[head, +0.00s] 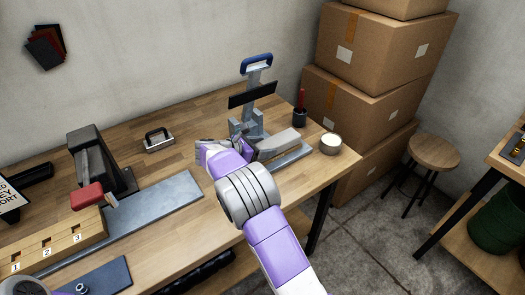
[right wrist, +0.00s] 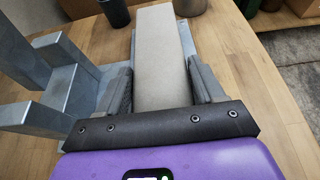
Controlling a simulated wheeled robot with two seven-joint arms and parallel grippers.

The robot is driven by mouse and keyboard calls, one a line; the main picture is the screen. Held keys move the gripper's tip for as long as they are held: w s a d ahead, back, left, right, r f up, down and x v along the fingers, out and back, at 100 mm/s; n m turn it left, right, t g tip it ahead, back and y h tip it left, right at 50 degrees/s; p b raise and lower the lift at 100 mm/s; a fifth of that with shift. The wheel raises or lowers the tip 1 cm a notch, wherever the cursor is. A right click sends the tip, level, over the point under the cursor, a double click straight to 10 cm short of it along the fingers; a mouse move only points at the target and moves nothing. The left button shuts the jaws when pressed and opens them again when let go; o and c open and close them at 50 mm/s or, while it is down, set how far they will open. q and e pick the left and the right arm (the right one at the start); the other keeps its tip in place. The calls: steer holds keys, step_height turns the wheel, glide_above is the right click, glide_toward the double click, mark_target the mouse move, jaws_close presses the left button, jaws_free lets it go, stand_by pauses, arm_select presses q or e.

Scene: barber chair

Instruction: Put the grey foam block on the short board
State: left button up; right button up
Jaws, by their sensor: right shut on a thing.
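The grey foam block (head: 282,141) is a long pale bar near the table's right end. My right gripper (head: 262,150) is shut on its near end. In the right wrist view, the block (right wrist: 160,45) runs straight out between the two fingers (right wrist: 162,88). A short grey board (head: 292,159) shows beside and below the block, at the foot of a grey stand; I cannot tell whether the block touches it. A longer grey board (head: 165,203) lies further left. Part of my left arm shows at the bottom left, but its gripper does not.
The grey stand (head: 247,122) with a blue handle rises close left of the block. A dark cup (head: 300,118) and a white round tub (head: 330,143) stand just beyond it. A metal block with a handle (head: 159,140) sits left. Cardboard boxes (head: 345,110) stand behind the table's right end.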

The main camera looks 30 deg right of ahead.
steer(key=o, duration=1)
steer(key=shift+f, duration=0.15)
steer(key=shift+p+v, duration=2)
steer(key=shift+v, duration=4)
